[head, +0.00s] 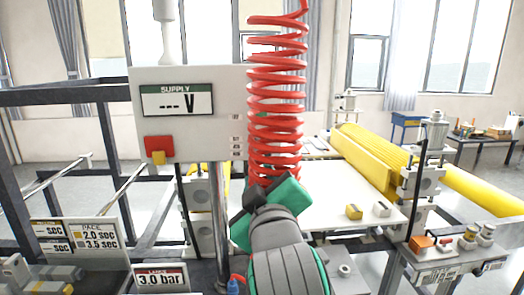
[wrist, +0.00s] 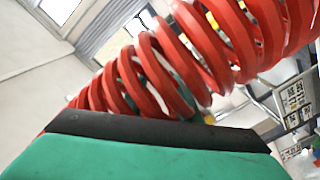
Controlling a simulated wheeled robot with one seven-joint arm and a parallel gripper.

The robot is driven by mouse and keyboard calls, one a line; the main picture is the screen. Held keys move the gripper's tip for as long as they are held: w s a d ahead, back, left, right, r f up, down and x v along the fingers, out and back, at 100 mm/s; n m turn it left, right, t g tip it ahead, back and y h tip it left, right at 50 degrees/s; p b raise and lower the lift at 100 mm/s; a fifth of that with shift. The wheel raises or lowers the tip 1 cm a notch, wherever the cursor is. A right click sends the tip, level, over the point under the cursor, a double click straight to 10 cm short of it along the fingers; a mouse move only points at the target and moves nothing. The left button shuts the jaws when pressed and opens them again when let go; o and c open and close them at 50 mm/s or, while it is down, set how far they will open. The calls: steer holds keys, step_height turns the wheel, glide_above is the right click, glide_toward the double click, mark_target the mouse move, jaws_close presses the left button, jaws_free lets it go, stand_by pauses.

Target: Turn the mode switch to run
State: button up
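A grey control panel (head: 447,262) stands at the lower right of the head view. It carries an orange block (head: 421,242), a small red part (head: 444,243), a red button with a yellow base (head: 469,236) and a grey knob (head: 487,233). I cannot tell which of these is the mode switch, nor its setting. My gripper (head: 268,200), green and black, is at the lower middle, well left of this panel. A red coiled hose (head: 275,100) hangs by it. In the wrist view the hose (wrist: 160,70) crosses close by; the fingertips cannot be made out.
A supply box (head: 190,120) with a "--- V" display and a red-and-yellow part is on a post at left. A 3.0 bar sign (head: 161,279) stands below. Yellow rollers (head: 370,160) and a white table (head: 345,190) with small yellow and white blocks lie at right.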

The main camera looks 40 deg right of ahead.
mark_target(260, 148)
steer(key=w+d, duration=0.1)
steer(key=w, duration=0.1)
steer(key=w+d+r, duration=0.1)
steer(key=w+d, duration=0.1)
steer(key=w+d+r, duration=0.1)
steer(key=w+d, duration=0.1)
steer(key=w, duration=0.1)
steer(key=shift+d+r, duration=0.2)
steer(key=shift+w+d, duration=0.3)
steer(key=shift+d, duration=0.05)
steer(key=shift+w+a, duration=0.1)
jaws_close()
